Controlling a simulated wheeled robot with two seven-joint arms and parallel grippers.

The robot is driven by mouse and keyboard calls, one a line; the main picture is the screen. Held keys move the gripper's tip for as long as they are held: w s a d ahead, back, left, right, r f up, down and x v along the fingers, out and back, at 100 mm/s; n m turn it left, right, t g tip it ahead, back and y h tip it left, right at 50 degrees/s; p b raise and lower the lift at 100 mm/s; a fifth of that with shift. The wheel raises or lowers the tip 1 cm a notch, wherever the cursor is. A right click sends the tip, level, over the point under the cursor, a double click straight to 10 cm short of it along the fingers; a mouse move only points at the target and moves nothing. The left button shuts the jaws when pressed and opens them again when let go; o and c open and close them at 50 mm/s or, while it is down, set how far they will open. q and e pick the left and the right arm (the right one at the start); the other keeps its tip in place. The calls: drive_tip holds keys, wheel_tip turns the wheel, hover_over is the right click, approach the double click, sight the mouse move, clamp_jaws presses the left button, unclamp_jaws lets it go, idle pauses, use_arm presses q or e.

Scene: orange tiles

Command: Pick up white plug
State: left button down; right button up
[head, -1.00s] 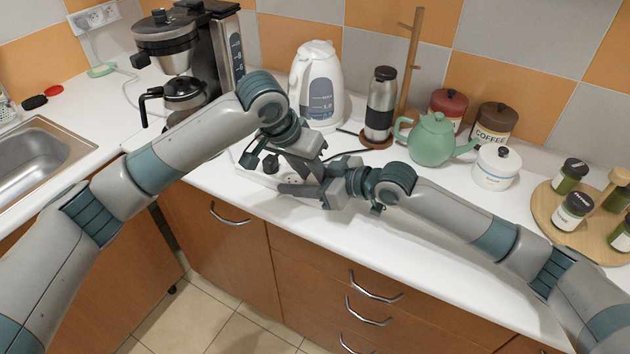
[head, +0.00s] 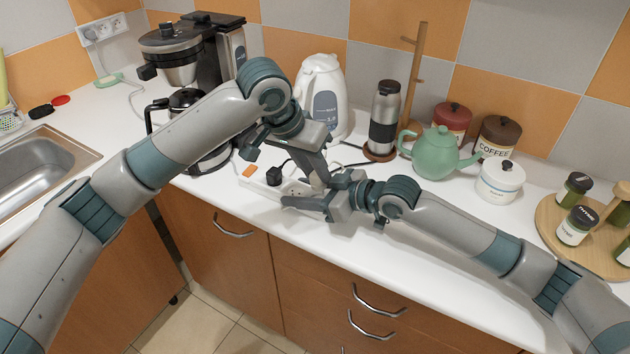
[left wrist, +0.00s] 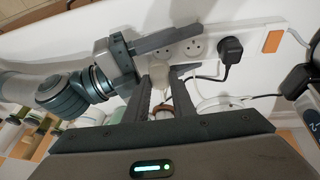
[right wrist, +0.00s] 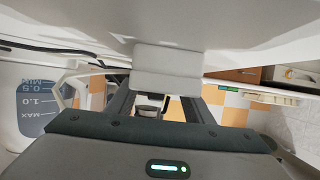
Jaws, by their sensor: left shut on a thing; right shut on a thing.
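A white power strip (left wrist: 240,41) lies on the counter with round sockets, a black plug (left wrist: 231,50) and an orange switch (left wrist: 272,41). It also shows in the head view (head: 270,188). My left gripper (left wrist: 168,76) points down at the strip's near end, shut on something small.
A white kettle (head: 321,97), a steel flask (head: 384,118) and a green teapot (head: 437,152) stand behind the grippers. A coffee maker (head: 190,65) is at the left, near the sink (head: 40,165).

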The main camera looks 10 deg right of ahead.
sight(318, 180)
use_arm(q)
drive_tip(key=shift+r, duration=2.8)
drive_tip(key=shift+r, duration=0.1)
drive_tip(key=shift+r, duration=2.85)
use_arm(e)
drive_tip(key=o, duration=1.4)
drive_tip(key=v, duration=1.2)
drive_tip(key=shift+d+f, duration=0.1)
